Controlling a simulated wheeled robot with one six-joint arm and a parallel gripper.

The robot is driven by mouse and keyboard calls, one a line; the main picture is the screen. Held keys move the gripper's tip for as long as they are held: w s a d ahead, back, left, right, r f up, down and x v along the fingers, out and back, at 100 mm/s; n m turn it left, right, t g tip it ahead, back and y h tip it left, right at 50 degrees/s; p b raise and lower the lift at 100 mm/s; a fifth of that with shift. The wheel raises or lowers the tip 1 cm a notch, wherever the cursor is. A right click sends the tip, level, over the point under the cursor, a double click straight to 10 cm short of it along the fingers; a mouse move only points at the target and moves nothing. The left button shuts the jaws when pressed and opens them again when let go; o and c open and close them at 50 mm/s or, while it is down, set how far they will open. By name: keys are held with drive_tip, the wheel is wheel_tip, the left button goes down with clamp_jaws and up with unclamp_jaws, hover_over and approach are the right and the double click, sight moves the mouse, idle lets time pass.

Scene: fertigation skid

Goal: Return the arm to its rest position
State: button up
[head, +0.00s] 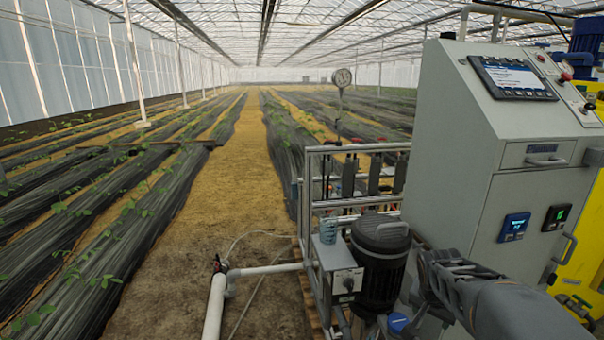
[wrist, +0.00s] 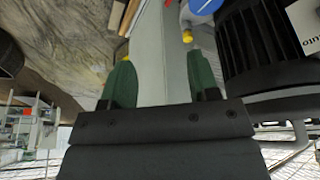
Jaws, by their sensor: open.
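My arm (head: 500,300) reaches in from the lower right of the head view, in front of the grey control cabinet (head: 480,150) and to the right of the black pump motor (head: 380,262). The fingertips cannot be made out clearly in the head view. In the wrist view, my gripper (wrist: 162,72) shows two green fingers standing well apart, with nothing held between them. A pale grey surface shows behind the gap. The ribbed black motor (wrist: 268,50) is close to the right of the fingers in the wrist view.
A metal skid frame (head: 305,200) with a dial gauge (head: 342,78) stands left of the cabinet. A grey switch box (head: 345,282) sits beside the motor. A blue cap (head: 398,322) is low near my arm. A white pipe (head: 215,305) crosses the ground. The sandy aisle (head: 235,180) is open.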

drive_tip(key=s+a+r+n+y+p, duration=0.1)
drive_tip(key=s+a+r+n+p, duration=0.3)
drive_tip(key=r+p, duration=0.5)
drive_tip(key=s+a+r+n+y+p, duration=0.2)
drive_tip(key=s+a+r+n+p, duration=0.2)
drive_tip(key=s+a+r+p, duration=0.4)
wheel_tip(320, 180, up, 6)
drive_tip(key=shift+a+f+t+p, duration=0.2)
drive_tip(key=shift+a+t+p, duration=0.3)
drive_tip(key=shift+p, duration=0.7)
drive_tip(key=shift+a, duration=0.1)
drive_tip(key=shift+c, duration=0.4)
